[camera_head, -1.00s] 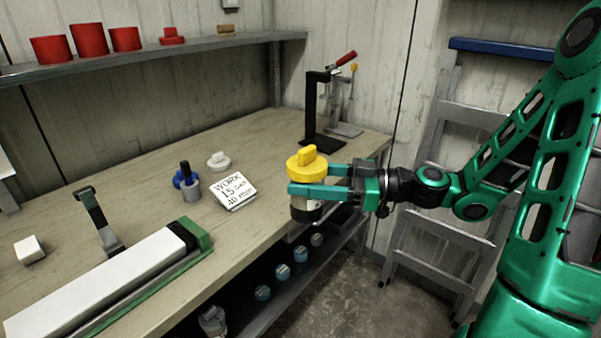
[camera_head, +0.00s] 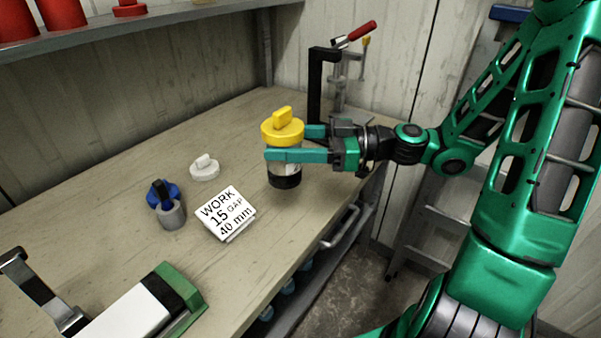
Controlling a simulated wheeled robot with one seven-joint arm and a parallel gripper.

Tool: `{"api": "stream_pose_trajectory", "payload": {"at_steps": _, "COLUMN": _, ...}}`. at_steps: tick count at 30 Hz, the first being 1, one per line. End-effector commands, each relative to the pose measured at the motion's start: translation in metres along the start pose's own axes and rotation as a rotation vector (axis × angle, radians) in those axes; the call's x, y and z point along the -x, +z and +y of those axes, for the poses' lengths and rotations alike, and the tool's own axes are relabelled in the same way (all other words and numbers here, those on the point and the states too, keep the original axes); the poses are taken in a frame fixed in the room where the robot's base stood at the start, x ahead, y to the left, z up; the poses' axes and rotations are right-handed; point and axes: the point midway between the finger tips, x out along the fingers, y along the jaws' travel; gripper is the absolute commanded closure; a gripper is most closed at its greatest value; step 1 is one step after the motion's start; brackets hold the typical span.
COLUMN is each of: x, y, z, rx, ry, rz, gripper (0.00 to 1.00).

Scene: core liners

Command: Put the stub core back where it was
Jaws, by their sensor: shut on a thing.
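My gripper (camera_head: 285,152) is shut on a short upright cylinder (camera_head: 285,181). The cylinder has a yellow cap with a raised grip, a pale middle and a dark lower end; it looks like the stub core. The gripper's fingers reach in from the right, just under the cap, and hide part of its side. The cylinder appears over the right part of the workbench (camera_head: 150,150), behind and right of the white card (camera_head: 226,213) reading "WORK 15 GAP 40 mm". I cannot tell whether its base touches the bench.
A grey ring with a blue part (camera_head: 168,209) and a white cap (camera_head: 204,168) lie left of the cylinder. A black clamp stand with a red handle (camera_head: 340,55) stands behind it. Red containers (camera_head: 62,14) line the shelf.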

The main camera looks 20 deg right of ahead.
Motion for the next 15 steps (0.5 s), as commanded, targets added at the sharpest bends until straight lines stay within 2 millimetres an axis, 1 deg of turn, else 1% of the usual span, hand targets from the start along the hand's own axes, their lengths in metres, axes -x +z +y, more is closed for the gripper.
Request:
{"api": "stream_pose_trajectory", "payload": {"at_steps": 5, "x": 0.006, "y": 0.004, "z": 0.009, "rx": -0.001, "ry": 0.005, "rz": 0.003, "gripper": 0.67}}
{"api": "stream_pose_trajectory", "payload": {"at_steps": 8, "x": 0.014, "y": 0.013, "z": 0.024, "rx": -0.002, "ry": 0.008, "rz": 0.003, "gripper": 0.67}}
{"api": "stream_pose_trajectory", "payload": {"at_steps": 15, "x": 0.034, "y": 0.041, "z": 0.066, "rx": -0.001, "ry": 0.011, "rz": 0.003, "gripper": 0.67}}
